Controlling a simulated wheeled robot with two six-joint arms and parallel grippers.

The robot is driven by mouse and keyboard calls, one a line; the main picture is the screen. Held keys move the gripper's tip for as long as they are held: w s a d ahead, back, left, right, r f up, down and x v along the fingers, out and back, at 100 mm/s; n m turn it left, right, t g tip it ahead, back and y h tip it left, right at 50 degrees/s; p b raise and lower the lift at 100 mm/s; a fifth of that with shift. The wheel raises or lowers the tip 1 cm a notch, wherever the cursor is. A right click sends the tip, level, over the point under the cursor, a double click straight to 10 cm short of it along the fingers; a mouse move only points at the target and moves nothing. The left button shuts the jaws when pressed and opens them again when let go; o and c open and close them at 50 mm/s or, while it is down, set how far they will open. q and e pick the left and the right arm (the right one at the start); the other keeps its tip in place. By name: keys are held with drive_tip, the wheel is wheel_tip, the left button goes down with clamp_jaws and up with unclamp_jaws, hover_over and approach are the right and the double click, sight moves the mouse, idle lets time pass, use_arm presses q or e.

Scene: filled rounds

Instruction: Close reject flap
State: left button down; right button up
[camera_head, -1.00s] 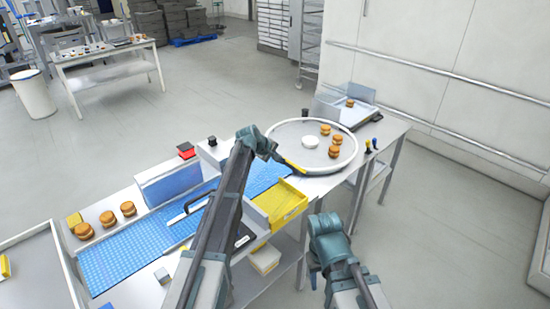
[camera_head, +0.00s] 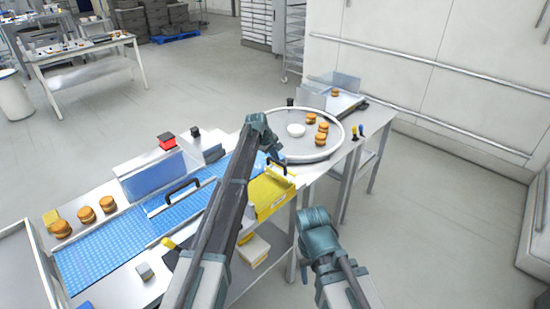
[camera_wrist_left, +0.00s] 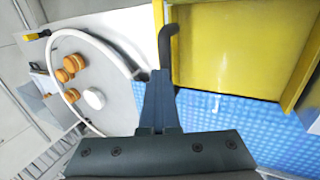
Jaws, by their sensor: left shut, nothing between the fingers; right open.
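A yellow tray-like piece (camera_head: 272,192), which looks like the reject bin or flap, sits at the right end of the blue belt (camera_head: 105,250). In the left wrist view its flat yellow face (camera_wrist_left: 235,45) fills the upper right, between raised yellow edges. A black hooked handle (camera_wrist_left: 167,45) stands at its left edge. My left gripper (camera_head: 275,152) is shut and empty above the belt's end. In the wrist view its fingertips (camera_wrist_left: 160,78) are close to the handle; contact is unclear. My right gripper (camera_head: 318,222) is open, in front of the table, away from the yellow piece.
A round turntable (camera_head: 330,150) with several burgers and a white disc (camera_head: 296,130) stands just beyond my left gripper. A red-topped box (camera_head: 167,142) and another black handle (camera_head: 182,190) are by the belt. Burgers (camera_head: 86,214) stand at the left.

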use_arm(q)
drive_tip(key=shift+d, duration=0.15)
idle(0.4)
drive_tip(key=shift+r+p, duration=0.4)
drive_tip(key=shift+p, duration=0.25)
drive_tip(key=w+d+r+p+v, duration=0.1)
drive_tip(key=w+p+v, duration=0.1)
drive_tip(key=p+v, duration=1)
drive_tip(key=shift+r+p, duration=0.4)
drive_tip(key=shift+r, duration=0.15)
drive_tip(key=s+d+f+m+g+y+b, duration=0.1)
drive_tip(key=s+f+m+b, duration=0.3)
drive_tip(key=s, duration=1.1)
drive_tip(key=s+d+f+m+g+y+b, duration=0.1)
drive_tip(key=s+f+m+b, duration=0.4)
drive_tip(key=s, duration=1.1)
drive_tip(key=s+d+f+m+g+y+b, duration=0.2)
drive_tip(key=s+f+m+b, duration=0.3)
drive_tip(key=s, duration=1.1)
wheel_tip(320, 180, down, 5)
drive_tip(key=d+b, duration=0.1)
drive_tip(key=b, duration=0.2)
drive_tip(key=shift+d+y, duration=0.25)
drive_tip(key=shift+y, duration=0.05)
